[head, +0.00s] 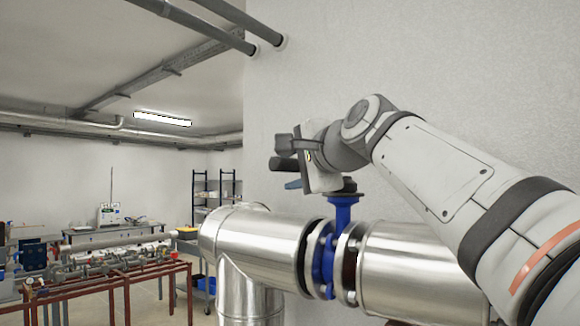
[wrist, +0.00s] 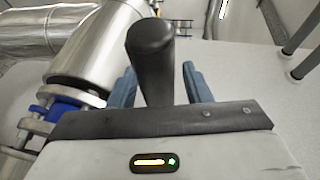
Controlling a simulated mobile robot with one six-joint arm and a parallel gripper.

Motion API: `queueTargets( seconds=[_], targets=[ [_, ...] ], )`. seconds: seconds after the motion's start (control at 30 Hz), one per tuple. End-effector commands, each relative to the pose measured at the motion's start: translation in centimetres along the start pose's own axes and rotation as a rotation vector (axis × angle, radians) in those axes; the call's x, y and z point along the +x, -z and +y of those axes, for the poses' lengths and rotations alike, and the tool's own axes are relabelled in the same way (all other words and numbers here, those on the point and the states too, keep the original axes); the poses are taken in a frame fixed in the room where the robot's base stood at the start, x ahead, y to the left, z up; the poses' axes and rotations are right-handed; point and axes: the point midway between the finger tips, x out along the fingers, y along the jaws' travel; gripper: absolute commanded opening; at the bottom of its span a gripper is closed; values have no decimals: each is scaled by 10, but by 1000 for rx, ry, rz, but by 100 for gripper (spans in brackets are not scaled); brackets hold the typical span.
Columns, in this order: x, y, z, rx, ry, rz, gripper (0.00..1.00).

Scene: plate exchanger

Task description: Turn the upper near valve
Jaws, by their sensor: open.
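The valve (head: 328,255) has a blue body and sits in a thick silver pipe in the head view. Its blue stem rises to a dark top piece just under my gripper (head: 293,184). A black rounded handle (wrist: 152,60) stands between the two blue fingers of my gripper (wrist: 160,88) in the wrist view. The fingers are open, with a visible gap on both sides of the handle. A dark bar that looks like this handle (head: 283,163) also shows beside my gripper in the head view. Part of the valve's blue flange (wrist: 62,108) shows at left in the wrist view.
The silver pipe (head: 255,240) runs left and right of the valve, close below my arm. A pale wall (head: 440,80) stands behind. A red-framed rig (head: 115,285), a workbench (head: 115,232) and shelves (head: 215,190) stand far left.

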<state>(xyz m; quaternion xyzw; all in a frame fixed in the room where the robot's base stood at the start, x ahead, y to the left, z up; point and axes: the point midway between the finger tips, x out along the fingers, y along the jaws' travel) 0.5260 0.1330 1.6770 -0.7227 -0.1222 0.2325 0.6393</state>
Motion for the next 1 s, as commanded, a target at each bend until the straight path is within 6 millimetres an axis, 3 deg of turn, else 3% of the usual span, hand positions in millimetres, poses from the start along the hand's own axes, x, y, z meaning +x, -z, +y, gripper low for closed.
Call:
queueTargets(
  seconds=[0.1,0.63,1.0],
  targets=[
    [0,0,0,0,0,-1,43],
    [0,-1,0,0,-1,-2,0],
    [0,-3,1,-2,-1,-12,0]
  ],
)
